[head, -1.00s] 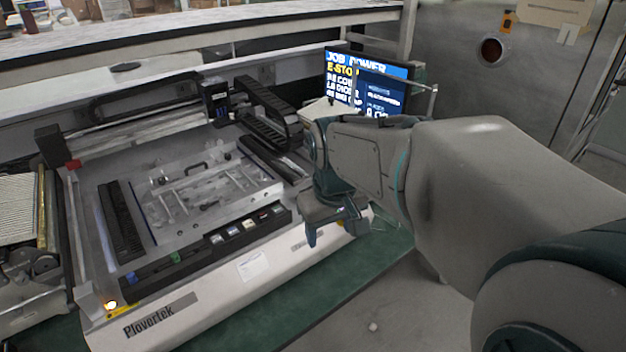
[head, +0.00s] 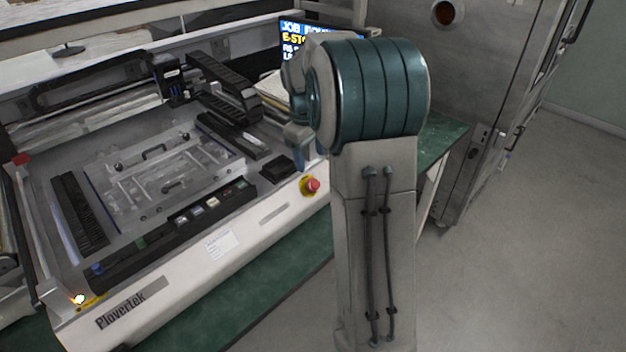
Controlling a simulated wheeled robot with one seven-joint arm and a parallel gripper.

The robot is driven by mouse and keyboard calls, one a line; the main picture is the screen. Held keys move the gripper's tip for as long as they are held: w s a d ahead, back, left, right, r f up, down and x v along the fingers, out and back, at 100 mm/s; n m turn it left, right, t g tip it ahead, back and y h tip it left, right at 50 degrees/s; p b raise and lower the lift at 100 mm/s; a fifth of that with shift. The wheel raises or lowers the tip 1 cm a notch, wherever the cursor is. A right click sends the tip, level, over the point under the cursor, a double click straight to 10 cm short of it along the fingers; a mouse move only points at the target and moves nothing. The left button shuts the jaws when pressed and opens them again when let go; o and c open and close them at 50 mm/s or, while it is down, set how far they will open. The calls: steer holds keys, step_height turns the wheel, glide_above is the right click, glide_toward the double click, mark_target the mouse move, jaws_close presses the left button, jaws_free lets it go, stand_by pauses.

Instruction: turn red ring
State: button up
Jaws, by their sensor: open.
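A red round knob (head: 313,185) on a yellow base stands at the front right corner of the white machine in the head view. It looks like an emergency stop, and it is the nearest match I see to a red ring. My gripper (head: 299,150) shows as teal parts left of my arm, above and slightly left of the knob in the picture. It is open and apart from the knob. My arm hides part of the gripper, and I see nothing held in it.
The machine (head: 285,212) has a row of small buttons along its front. A screen (head: 294,35) stands behind my arm, partly hidden. A green table edge (head: 300,268) runs in front. A metal cabinet (head: 480,60) stands at the right, with open floor (head: 540,220) before it.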

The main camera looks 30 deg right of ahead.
mark_target(313, 182)
steer(key=f, duration=0.6)
steer(key=d+f, duration=0.1)
steer(key=f, duration=0.2)
steer(key=shift+w+f, duration=0.2)
steer(key=shift+w, duration=0.05)
steer(key=c, duration=1)
